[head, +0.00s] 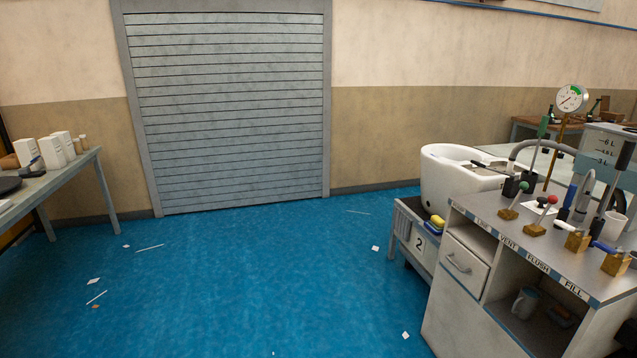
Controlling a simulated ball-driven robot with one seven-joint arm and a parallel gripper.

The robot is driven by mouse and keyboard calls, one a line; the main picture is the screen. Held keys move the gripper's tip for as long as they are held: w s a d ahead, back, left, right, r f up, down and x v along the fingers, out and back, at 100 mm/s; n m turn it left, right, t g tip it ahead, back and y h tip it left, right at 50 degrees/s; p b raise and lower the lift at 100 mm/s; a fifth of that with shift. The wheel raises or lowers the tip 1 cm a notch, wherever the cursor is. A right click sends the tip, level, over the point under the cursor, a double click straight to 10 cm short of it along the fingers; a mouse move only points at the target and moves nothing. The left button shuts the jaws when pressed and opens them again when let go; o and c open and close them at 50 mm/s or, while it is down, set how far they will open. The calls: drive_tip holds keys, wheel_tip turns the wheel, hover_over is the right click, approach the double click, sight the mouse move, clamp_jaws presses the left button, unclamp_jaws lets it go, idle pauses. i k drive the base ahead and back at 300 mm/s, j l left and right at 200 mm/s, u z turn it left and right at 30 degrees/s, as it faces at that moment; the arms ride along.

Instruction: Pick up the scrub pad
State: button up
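A small yellow block with a darker side (437,222), which looks like the scrub pad, sits on the grey low cart marked 2 (404,227), by the cart's right end. It lies just left of the control bench and in front of the white toilet fixture (446,178). Part of it may be hidden by the bench edge. My gripper does not show in this view.
The control bench (467,290) with levers, a gauge (571,98) and labels stands at right. Its open shelf holds a grey mug (525,302) and a small brownish item (560,315). A table (68,172) stands at left. The blue floor (255,270) between is mostly clear, with scattered scraps.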

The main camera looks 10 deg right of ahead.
sight(437, 222)
drive_tip(key=i+l+z, duration=0.1)
drive_tip(key=i+l, duration=0.3)
drive_tip(key=i+l+z, duration=0.1)
drive_tip(key=i+l, duration=0.2)
drive_tip(key=i, duration=0.3)
drive_tip(key=i+l, duration=0.1)
drive_tip(key=l, duration=0.3)
drive_tip(key=i+l, duration=0.15)
drive_tip(key=l, duration=0.2)
drive_tip(key=i+l, duration=0.1)
drive_tip(key=l, duration=0.3)
drive_tip(key=i+j+u, duration=0.3)
drive_tip(key=i, duration=0.15)
drive_tip(key=i+u, duration=0.35)
drive_tip(key=i+j+z, duration=0.2)
drive_tip(key=i, duration=0.25)
drive_tip(key=i+z, duration=0.2)
drive_tip(key=i, duration=0.2)
drive_tip(key=i+j+z, duration=0.15)
drive_tip(key=i+j, duration=0.15)
drive_tip(key=i+j+z, duration=0.3)
drive_tip(key=i+z, duration=0.15)
drive_tip(key=i+j+z, duration=0.5)
drive_tip(key=k+l, duration=0.05)
drive_tip(key=k, duration=0.05)
